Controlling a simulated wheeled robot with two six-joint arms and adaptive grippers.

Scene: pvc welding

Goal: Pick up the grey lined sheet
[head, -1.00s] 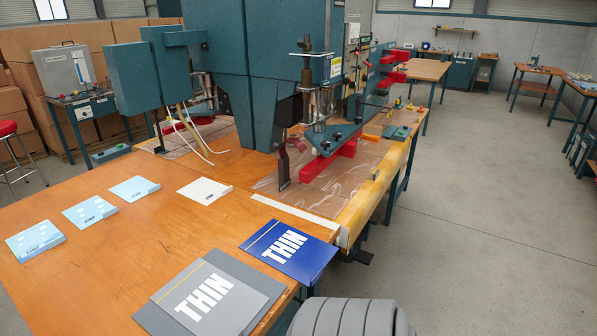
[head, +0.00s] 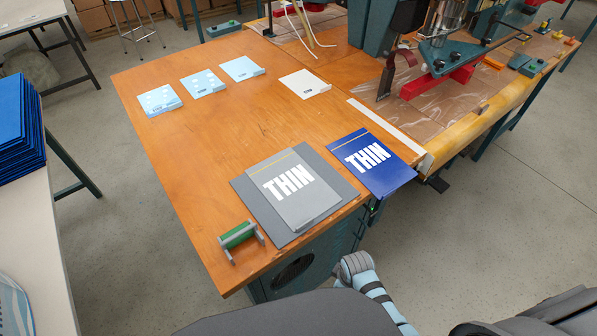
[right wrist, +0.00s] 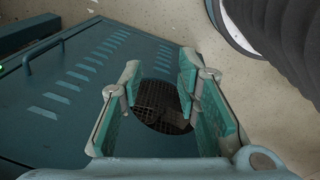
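The grey lined sheet (head: 300,189) lies on the near part of the wooden table in the head view. It has a white "THIN" label and a thin yellow line near its far edge. It rests on a larger, darker grey board (head: 246,197). My right gripper (right wrist: 160,72) shows in the right wrist view, open and empty, facing the teal cabinet side with its round grille. The sheet is not in that view. My left gripper is not in view.
A blue "THIN" sheet (head: 372,163) lies right of the grey one, over the table edge. A green roller (head: 238,235) stands near the front edge. Several pale blue cards and a white card (head: 305,84) lie farther back. The welding machine (head: 446,55) stands at upper right.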

